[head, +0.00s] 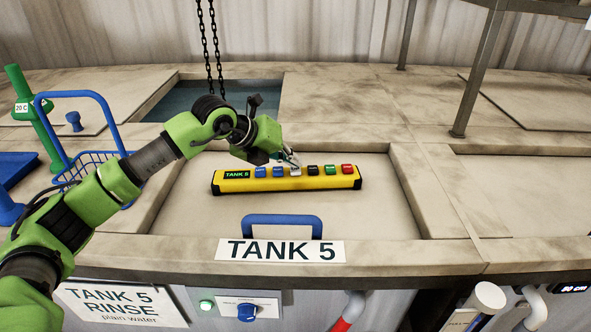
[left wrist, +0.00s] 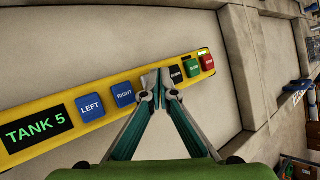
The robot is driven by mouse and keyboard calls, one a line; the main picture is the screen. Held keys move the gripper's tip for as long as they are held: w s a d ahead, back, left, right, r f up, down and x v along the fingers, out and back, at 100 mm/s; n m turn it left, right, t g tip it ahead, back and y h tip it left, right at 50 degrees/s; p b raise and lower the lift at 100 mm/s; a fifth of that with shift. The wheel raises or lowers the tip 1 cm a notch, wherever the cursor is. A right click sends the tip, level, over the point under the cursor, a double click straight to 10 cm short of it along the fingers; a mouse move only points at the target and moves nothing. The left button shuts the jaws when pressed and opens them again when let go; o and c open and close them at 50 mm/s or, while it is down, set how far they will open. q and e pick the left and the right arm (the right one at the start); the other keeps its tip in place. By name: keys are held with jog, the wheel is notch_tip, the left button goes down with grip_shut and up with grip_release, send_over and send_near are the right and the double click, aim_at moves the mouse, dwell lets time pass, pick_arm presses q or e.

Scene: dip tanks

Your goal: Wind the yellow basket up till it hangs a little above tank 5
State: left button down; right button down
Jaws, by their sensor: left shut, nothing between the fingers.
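The yellow control box (head: 325,183) marked TANK 5 lies on a lid in front of the tank. Its blue LEFT (left wrist: 90,107) and RIGHT (left wrist: 123,94) buttons, black DOWN button (left wrist: 176,73), green button (left wrist: 193,66) and red button (left wrist: 207,62) show in the left wrist view. My left gripper (head: 293,160) is shut and empty, its tips at the white button (head: 295,171) between RIGHT and DOWN. I cannot tell whether they press it. Black chains (head: 211,45) hang down into the water of tank 5 (head: 182,101), partly behind my arm. The yellow basket is not visible. My right gripper is out of view.
A blue wire basket (head: 95,158) with a tall handle stands at the left beside a green post (head: 38,118). A blue lid handle (head: 283,222) rises in front of the box. A metal frame leg (head: 477,75) stands at the back right.

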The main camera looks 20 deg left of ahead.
aim_at(293, 170)
pick_arm(q)
jog(key=shift+f+b, duration=0.35)
jog(key=shift+f, duration=0.1)
dwell(1.9)
dwell(1.9)
jog(key=shift+r+p, duration=0.45)
jog(key=shift+r, duration=0.5)
jog(key=shift+r+p, duration=1.3)
jog(key=shift+r, duration=1.2)
